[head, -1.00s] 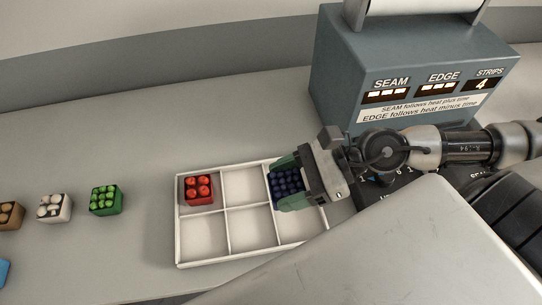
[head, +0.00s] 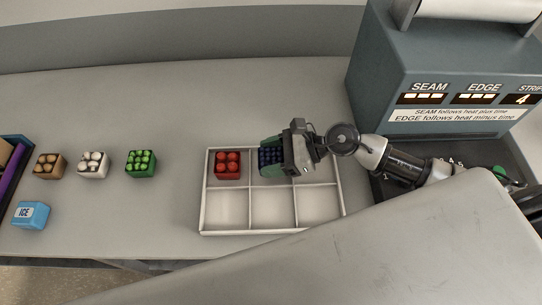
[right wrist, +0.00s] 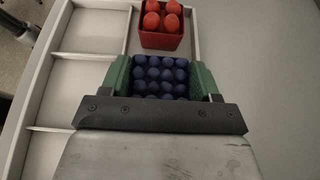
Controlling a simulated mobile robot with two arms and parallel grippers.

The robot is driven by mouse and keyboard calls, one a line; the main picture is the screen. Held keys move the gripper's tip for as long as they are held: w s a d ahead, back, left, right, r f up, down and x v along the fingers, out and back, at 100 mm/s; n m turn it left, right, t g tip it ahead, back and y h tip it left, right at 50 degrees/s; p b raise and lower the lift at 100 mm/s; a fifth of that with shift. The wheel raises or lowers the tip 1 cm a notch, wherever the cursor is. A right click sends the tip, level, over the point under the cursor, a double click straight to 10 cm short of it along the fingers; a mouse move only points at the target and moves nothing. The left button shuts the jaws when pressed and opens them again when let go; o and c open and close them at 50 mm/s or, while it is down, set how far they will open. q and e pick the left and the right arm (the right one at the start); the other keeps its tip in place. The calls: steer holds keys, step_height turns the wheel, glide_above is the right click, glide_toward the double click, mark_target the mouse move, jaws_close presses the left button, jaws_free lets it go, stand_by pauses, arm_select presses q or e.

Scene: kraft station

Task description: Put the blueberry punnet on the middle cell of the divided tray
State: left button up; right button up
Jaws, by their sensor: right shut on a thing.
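The divided white tray (head: 202,215) has two rows of three cells. The blueberry punnet (head: 267,157), full of dark blue berries, is at the back middle cell in the head view. My right gripper (head: 272,158) is shut on it, with green finger pads on two opposite sides. In the right wrist view the blueberry punnet (right wrist: 160,78) sits between the pads, close to the red punnet. I cannot tell whether its base touches the tray floor. My left gripper is not in view.
A red punnet (head: 227,166) fills the back left cell. Green (head: 141,163), white (head: 93,165) and brown (head: 50,166) punnets and a blue ICE block (head: 30,215) stand left of the tray. A blue-grey machine (head: 440,70) stands at the right. The front cells are empty.

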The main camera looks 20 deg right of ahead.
steer(key=shift+f, duration=0.55)
steer(key=shift+f, duration=0.1)
steer(key=o, duration=0.5)
steer(key=shift+f, duration=0.1)
steer(key=shift+o, duration=0.8)
